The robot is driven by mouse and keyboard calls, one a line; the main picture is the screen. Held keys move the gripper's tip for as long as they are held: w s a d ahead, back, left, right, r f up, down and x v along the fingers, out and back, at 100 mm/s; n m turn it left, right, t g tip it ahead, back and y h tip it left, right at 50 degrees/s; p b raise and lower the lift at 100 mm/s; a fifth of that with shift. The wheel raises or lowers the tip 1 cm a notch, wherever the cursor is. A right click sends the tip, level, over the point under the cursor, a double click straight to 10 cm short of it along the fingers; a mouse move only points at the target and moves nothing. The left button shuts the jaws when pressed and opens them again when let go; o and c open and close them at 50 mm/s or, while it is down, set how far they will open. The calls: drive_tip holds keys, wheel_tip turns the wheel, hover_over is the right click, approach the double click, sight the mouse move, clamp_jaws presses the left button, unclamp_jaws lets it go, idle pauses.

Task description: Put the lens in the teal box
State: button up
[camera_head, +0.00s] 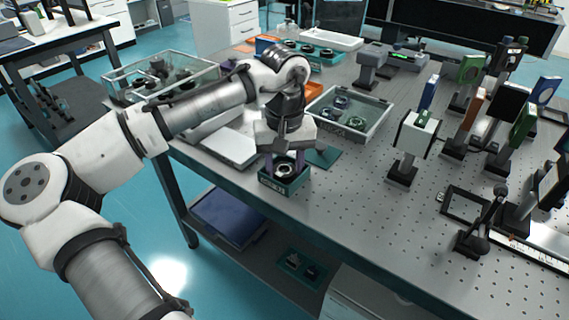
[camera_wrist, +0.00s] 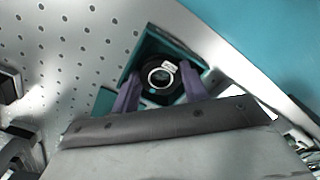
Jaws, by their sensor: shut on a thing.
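The lens (camera_head: 284,171) is a black ring mount with a clear round centre. It also shows in the wrist view (camera_wrist: 160,76), with a small white label on its rim. The teal box (camera_head: 297,187) is small and open-topped and stands near the table's front edge. Its wall also shows in the wrist view (camera_wrist: 150,44). My gripper (camera_head: 285,168) points down over the box. Its purple fingers (camera_wrist: 158,84) are shut on the lens, one at each side. The lens is within the outline of the box opening; whether it touches the box floor is hidden.
A glass-lidded case (camera_head: 349,112) with several optics lies behind the box. A teal mat (camera_head: 323,156) and a silver laptop-like plate (camera_head: 231,147) lie close by. A white cube mount (camera_head: 414,135) and several posts stand on the right.

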sight(284, 170)
drive_tip(key=shift+f, duration=0.1)
drive_tip(key=o, duration=0.8)
drive_tip(key=shift+c, duration=0.2)
wheel_tip(284, 170, up, 12)
